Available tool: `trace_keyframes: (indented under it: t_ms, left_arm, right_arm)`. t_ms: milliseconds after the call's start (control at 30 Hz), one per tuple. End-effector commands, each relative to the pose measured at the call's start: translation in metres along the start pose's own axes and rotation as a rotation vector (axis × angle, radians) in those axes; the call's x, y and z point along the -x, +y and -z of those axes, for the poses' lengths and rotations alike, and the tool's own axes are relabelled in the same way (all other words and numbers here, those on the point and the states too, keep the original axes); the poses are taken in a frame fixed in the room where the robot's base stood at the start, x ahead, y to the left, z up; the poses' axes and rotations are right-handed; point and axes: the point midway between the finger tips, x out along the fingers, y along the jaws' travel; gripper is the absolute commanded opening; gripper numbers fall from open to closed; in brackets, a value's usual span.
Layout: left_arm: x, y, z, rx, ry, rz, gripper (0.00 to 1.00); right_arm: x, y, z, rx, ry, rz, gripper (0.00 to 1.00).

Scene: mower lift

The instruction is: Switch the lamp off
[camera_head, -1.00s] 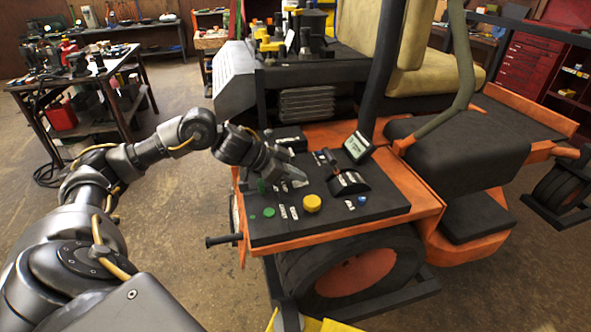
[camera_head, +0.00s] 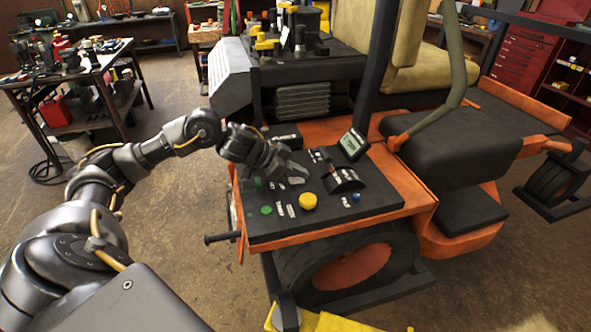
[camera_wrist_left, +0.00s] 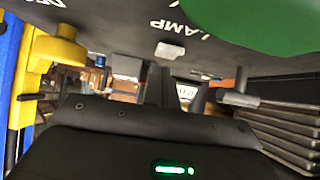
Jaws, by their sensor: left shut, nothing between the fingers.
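The black control panel (camera_head: 330,215) of the orange machine carries small labels, buttons and levers. In the left wrist view the panel shows upside down, with the label LAMP (camera_wrist_left: 190,32) beside a small pale switch knob (camera_wrist_left: 170,50). Which way the switch is set I cannot tell. My left gripper (camera_head: 298,174) is shut and empty, low over the panel's far left part, behind the yellow button (camera_head: 308,201). In the left wrist view its dark fingers (camera_wrist_left: 172,88) lie just past the knob; I cannot tell whether they touch it. A lit lamp is not clearly seen. My right gripper is out of view.
A green button (camera_head: 266,210), a blue button (camera_head: 356,197), a black lever housing (camera_head: 342,180) and a small tilted display (camera_head: 353,145) crowd the panel. A dark post (camera_head: 376,75) rises behind it. A tool table (camera_head: 75,75) stands at left; floor between is clear.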

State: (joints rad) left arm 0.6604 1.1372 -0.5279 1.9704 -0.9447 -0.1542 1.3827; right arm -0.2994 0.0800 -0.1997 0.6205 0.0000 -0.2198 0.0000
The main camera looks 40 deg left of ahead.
Motion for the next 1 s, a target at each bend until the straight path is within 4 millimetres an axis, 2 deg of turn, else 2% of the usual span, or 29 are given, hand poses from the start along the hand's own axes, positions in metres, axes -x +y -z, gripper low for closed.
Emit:
trace_keyframes:
  t_ms: [433, 800, 833, 1000]
  left_arm:
    - [0.002, 0.0, 0.005, 0.0, -0.001, 0.0, 0.0]
    - [0.026, 0.001, 0.043, -0.002, 0.0, -0.002, 0.0]
    - [0.028, 0.0, 0.037, -0.006, 0.001, 0.001, 0.0]
    - [0.063, 0.0, 0.044, -0.007, 0.001, 0.003, 0.0]
  right_arm:
    - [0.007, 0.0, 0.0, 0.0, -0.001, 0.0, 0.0]
    - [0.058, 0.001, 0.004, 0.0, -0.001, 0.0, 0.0]
    - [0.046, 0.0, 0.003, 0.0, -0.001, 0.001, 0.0]
    - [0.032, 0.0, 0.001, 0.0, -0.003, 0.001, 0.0]
